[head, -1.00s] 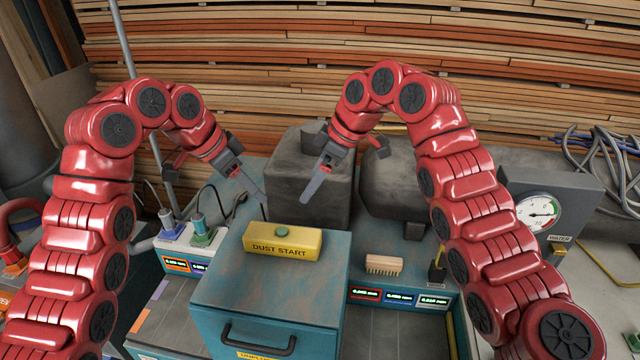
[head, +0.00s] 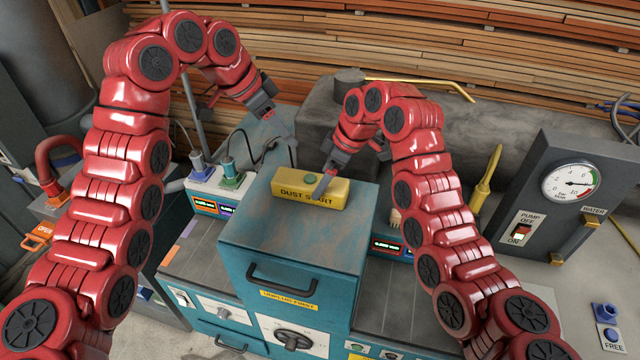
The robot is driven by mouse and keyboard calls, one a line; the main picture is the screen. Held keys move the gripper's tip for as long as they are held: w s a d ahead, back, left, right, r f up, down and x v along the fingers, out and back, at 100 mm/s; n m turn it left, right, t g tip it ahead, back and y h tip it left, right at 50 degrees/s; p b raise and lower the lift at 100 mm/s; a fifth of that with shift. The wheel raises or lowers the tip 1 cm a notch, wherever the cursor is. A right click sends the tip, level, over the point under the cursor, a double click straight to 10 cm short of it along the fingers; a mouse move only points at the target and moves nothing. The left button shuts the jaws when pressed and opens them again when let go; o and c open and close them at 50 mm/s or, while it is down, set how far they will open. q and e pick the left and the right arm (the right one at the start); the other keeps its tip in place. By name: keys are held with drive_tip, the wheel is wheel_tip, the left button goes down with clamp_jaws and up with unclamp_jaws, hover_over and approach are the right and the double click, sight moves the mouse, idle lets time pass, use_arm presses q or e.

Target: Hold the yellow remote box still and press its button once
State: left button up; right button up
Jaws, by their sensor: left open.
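The yellow remote box (head: 337,197), labelled DUST START, lies on top of the blue-green cabinet (head: 290,232). Its round green button (head: 311,179) is on the upper face. My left gripper (head: 286,138) is open and empty, behind the box's left part; a grey finger reaches down toward the box's back edge, and contact there is unclear. My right gripper (head: 326,178) is over the box, just right of the button. Its grey finger overlaps the front label in the picture; I cannot tell whether it touches the box or how far its jaws are apart.
A grey panel with a pressure gauge (head: 568,182) and pump switch (head: 520,234) stands at the right. Green and blue connectors (head: 231,172) stand left of the cabinet. Stacked timber fills the back. The cabinet top in front of the box is bare.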

drive_tip(key=shift+x, duration=1.45)
drive_tip(key=shift+c, duration=0.3)
drive_tip(key=c, duration=1.4)
use_arm(q)
drive_tip(key=shift+c, duration=0.4)
use_arm(e)
clamp_jaws()
use_arm(q)
clamp_jaws()
